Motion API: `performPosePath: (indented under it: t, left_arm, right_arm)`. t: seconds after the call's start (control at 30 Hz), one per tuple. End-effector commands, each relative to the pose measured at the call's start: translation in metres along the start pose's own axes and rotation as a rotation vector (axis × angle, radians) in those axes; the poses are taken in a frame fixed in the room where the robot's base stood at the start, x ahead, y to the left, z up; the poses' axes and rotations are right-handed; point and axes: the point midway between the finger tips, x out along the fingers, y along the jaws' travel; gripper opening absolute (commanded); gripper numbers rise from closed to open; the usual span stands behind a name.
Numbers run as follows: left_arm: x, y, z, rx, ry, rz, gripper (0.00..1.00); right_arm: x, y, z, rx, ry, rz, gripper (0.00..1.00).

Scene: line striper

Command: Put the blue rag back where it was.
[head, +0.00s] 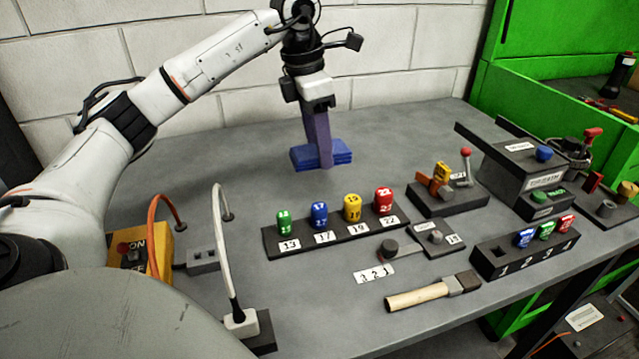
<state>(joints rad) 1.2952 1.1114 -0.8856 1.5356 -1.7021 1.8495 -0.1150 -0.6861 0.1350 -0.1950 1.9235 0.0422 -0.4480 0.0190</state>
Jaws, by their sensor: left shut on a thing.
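The blue rag (341,157) is a flat, folded, layered pad at the back middle of the grey bench. My left gripper (325,164) reaches down from above and is shut on the rag. The purple-looking fingers cover the rag's middle, so its two sides show left and right of them. The rag looks level and low over the bench top; I cannot tell whether it touches it. My right gripper is not in view.
The grey bench (220,150) is clear around the rag. Lever devices (449,200) stand to the right. Cables and a yellow switch box (155,250) are at left.

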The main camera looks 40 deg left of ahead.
Motion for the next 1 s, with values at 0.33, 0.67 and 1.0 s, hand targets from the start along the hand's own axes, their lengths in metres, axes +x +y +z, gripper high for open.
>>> performPosePath:
  t: [0.33,0.67,1.0]
  left_arm:
    - [0.049,-0.001,-0.008,0.004,0.003,-0.001,0.29]
    - [0.081,-0.001,-0.012,0.006,0.000,0.000,0.29]
    - [0.084,-0.001,-0.013,0.006,0.000,-0.001,0.53]
  right_arm:
    - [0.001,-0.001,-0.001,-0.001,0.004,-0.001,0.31]
    - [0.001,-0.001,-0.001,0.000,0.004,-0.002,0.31]
    - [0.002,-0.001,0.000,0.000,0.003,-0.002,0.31]
